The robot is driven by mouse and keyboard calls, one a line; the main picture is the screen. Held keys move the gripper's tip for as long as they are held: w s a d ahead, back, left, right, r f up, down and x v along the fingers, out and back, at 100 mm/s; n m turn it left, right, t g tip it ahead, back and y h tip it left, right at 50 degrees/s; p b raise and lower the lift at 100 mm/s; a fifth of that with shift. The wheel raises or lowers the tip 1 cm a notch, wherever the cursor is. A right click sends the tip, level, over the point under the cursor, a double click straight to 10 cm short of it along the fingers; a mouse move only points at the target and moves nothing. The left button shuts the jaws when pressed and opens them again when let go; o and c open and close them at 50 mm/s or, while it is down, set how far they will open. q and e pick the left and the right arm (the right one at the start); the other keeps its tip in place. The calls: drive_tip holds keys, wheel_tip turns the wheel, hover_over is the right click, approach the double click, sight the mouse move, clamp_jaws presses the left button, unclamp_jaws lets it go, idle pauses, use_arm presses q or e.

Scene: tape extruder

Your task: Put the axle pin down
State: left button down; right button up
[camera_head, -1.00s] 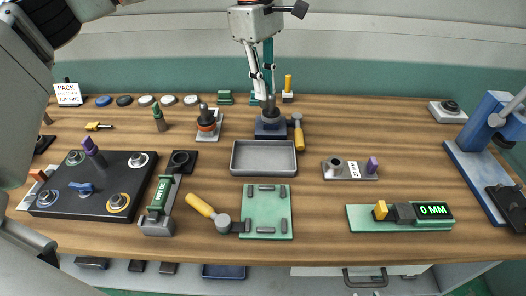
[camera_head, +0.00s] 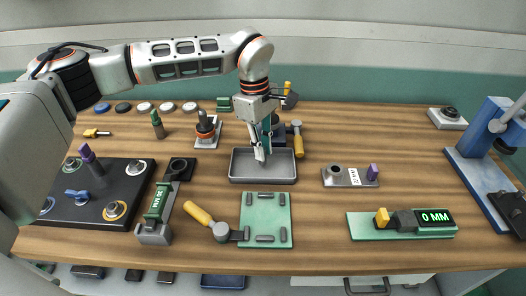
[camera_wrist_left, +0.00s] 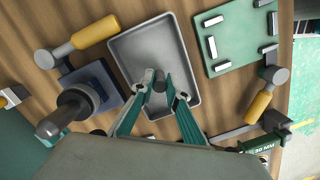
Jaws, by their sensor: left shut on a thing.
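My left gripper (camera_head: 262,153) is over the shallow grey tray (camera_head: 262,181) and points down into it. In the left wrist view the gripper (camera_wrist_left: 161,82) is shut on a small dark grey axle pin (camera_wrist_left: 158,76), seen end-on between the fingertips. The tray (camera_wrist_left: 137,44) lies below the fingers, with bare floor around them. I cannot tell whether the pin touches the tray floor. In the head view the pin is too small to make out clearly. My right gripper does not show.
A dark blue fixture (camera_wrist_left: 106,80) and a yellow-handled mallet (camera_head: 298,139) stand close behind the tray. A green plate with grey bars (camera_head: 264,222) lies in front of it.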

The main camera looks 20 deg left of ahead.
use_arm(q)
drive_tip(key=shift+f, duration=0.7)
drive_tip(key=c, duration=2)
unclamp_jaws()
drive_tip(key=shift+f, duration=0.15)
drive_tip(key=r, duration=0.4)
drive_tip(key=a+r, duration=0.1)
drive_tip(key=r, duration=0.7)
drive_tip(key=shift+w+a+r, duration=0.15)
drive_tip(key=shift+w+a, duration=0.05)
drive_tip(key=shift+w, duration=0.05)
